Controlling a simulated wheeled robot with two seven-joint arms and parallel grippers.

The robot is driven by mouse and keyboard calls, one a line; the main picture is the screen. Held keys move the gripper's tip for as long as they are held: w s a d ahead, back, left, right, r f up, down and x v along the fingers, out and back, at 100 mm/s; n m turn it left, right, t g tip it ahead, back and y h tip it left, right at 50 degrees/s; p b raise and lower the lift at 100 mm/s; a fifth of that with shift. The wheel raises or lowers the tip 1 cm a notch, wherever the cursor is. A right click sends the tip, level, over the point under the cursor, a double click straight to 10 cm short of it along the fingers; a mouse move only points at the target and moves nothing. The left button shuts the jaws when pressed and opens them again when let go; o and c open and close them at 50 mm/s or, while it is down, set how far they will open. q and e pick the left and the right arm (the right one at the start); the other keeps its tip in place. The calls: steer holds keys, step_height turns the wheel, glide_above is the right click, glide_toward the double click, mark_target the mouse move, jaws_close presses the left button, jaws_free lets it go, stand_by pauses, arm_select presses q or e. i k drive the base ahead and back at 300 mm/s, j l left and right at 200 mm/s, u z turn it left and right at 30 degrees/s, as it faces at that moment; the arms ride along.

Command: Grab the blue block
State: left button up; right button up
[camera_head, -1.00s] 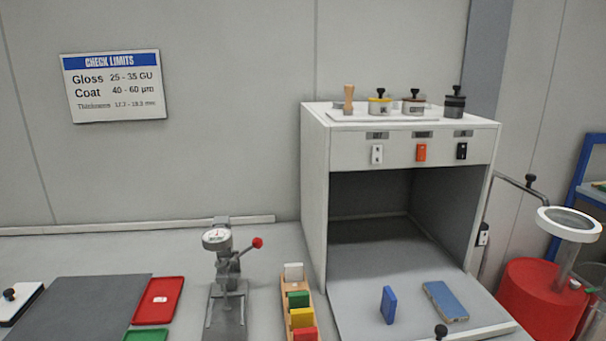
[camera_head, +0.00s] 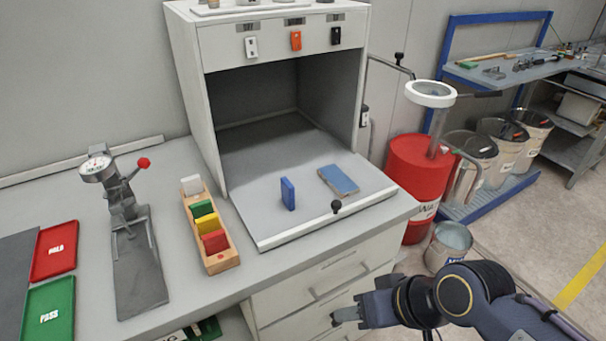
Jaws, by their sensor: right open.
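The blue block (camera_head: 288,193) stands upright on the pull-out shelf at the open front of the white cabinet. A flatter blue-grey slab (camera_head: 338,180) lies to its right on the same shelf. My right gripper (camera_head: 345,318) is at the lower right, in front of the drawers, well below and nearer than the block. It is open and holds nothing that I can see. My left gripper is out of the picture.
The white cabinet (camera_head: 190,60) has walls on both sides of its opening. A black knob (camera_head: 336,207) stands at the shelf's front edge. A wooden rack (camera_head: 222,258) with coloured blocks and a gauge stand (camera_head: 137,265) are left. A red drum (camera_head: 412,180) stands right.

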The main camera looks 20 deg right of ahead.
mark_target(288, 189)
steer(key=k+l, duration=0.1)
steer(key=l, duration=0.3)
steer(key=k+l, duration=0.1)
steer(key=l, duration=0.3)
steer(key=k+l, duration=0.1)
steer(key=l, duration=0.3)
